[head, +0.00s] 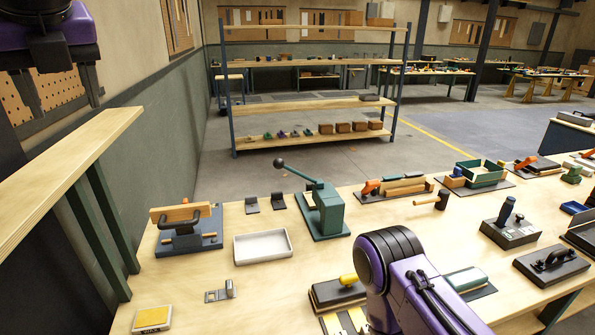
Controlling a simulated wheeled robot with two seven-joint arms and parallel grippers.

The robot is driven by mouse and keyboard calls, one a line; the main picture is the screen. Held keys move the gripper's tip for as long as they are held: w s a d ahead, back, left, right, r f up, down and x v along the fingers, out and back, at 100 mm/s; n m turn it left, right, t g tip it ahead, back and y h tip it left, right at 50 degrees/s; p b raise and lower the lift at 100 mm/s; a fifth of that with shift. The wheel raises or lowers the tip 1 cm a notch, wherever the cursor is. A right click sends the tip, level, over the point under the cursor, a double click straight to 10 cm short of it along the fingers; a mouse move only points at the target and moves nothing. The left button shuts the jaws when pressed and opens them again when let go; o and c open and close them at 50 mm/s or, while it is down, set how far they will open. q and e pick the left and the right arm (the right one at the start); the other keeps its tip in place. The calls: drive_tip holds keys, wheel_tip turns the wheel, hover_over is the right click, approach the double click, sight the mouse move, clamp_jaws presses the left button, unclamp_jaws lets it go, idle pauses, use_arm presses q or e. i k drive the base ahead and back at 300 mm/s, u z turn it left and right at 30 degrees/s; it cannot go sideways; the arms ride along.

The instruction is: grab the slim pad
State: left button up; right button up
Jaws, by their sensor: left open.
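A small slim pad (152,318) with a yellow top and pale sides lies flat at the near left corner of the workbench. I take it to be the slim pad, though other flat pieces are on the bench. My left gripper (50,78) is at the top left, high above the bench and well apart from the pad. It is partly cut off by the frame, and its jaws are open with nothing seen between them. My right arm, purple and black, rises at the bottom centre, and its gripper does not show.
Near the pad are a small metal bracket (221,292), a white tray (263,246) and a grey fixture with a wooden bar (188,238). A green lever press (323,212) stands behind. Bare wood surrounds the pad. A wooden shelf (70,165) juts out at the left.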

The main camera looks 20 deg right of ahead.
sight(462, 281)
drive_tip(key=z, duration=1.85)
drive_tip(key=k, duration=0.1)
drive_tip(key=z, duration=0.1)
